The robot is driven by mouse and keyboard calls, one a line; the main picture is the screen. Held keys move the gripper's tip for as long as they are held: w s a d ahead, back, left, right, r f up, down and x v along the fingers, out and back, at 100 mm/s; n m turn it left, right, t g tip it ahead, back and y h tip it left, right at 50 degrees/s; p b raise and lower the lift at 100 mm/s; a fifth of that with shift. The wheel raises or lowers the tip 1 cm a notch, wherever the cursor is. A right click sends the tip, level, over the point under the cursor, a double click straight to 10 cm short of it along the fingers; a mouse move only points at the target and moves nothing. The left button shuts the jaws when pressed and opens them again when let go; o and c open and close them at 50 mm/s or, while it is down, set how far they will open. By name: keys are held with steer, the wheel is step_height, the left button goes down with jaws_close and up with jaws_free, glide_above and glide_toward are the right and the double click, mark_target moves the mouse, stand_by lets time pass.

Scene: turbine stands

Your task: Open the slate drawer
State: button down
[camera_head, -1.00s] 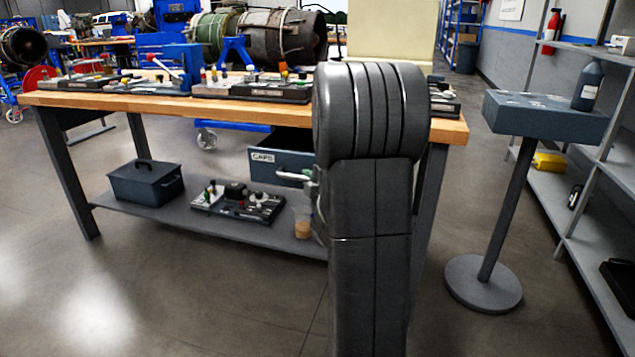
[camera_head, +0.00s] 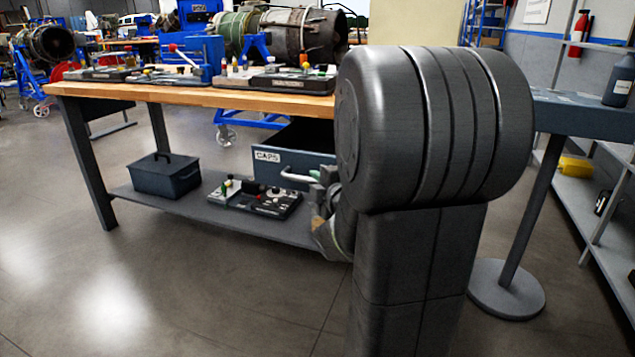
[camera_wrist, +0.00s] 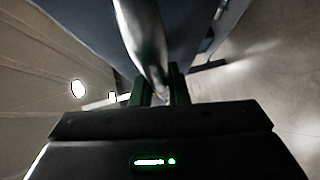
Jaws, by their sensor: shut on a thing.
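The slate drawer (camera_head: 318,161) hangs under the wooden bench top, with a "CAPS" label on its front. It stands pulled out, and its dark inside shows above the front panel. Its pale bar handle (camera_head: 298,177) runs across the front. My gripper (camera_head: 318,178) is at the right part of this handle, partly hidden by my arm. In the wrist view the metal handle (camera_wrist: 145,40) passes between the fingers of my gripper (camera_wrist: 157,88), which are shut on it. The drawer's right end is hidden behind my arm.
The workbench (camera_head: 200,94) carries trays of parts. Its lower shelf (camera_head: 215,216) holds a lidded slate box (camera_head: 165,178) and a parts tray (camera_head: 255,198). A pedestal stand (camera_head: 530,215) and grey shelving (camera_head: 590,205) are at right. The floor in front is clear.

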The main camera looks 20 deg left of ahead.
steer(key=c, duration=1.4)
jaws_free()
steer(key=p+v, duration=0.3)
steer(key=v, duration=1.1)
steer(key=shift+w+a, duration=0.1)
steer(key=shift+w, duration=0.05)
steer(key=b+x, duration=0.3)
steer(key=x, duration=1)
steer(key=shift+w+a, duration=0.25)
steer(key=shift+w, duration=0.15)
